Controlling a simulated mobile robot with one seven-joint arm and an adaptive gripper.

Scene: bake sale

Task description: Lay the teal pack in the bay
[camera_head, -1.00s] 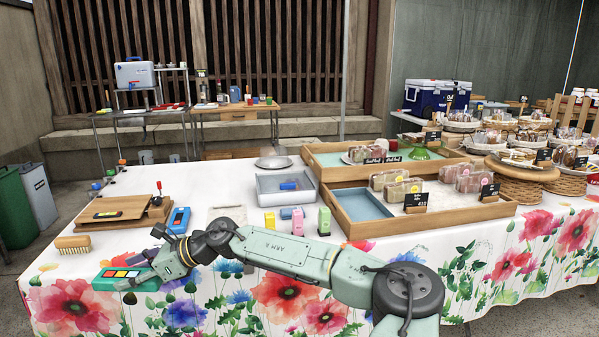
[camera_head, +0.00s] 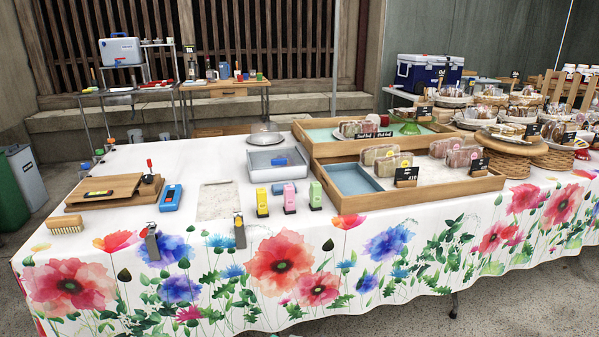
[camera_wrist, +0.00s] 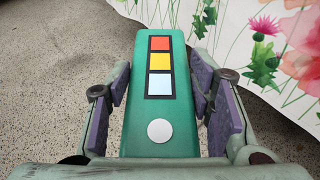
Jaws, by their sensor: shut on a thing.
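The teal pack (camera_wrist: 160,110) is a long flat green-teal block with red, yellow and white squares and a round white button on top. In the wrist view my gripper (camera_wrist: 160,92) is shut on it, a finger pad against each long side. The pack is over grey floor, beside the hanging flowered cloth at right. Neither pack nor gripper shows in the head view. There, the wooden tray (camera_head: 413,201) has an empty blue-lined compartment (camera_head: 354,180) at its left end. A pale grey rectangle (camera_head: 216,201) also lies bare on the table; I cannot tell which is the bay.
Yellow (camera_head: 262,202), pink (camera_head: 289,198) and green (camera_head: 315,195) upright blocks stand left of the compartment. Wrapped goods (camera_head: 383,158) fill part of the wooden tray. A blue device (camera_head: 171,198) and wooden board (camera_head: 105,190) are at left.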

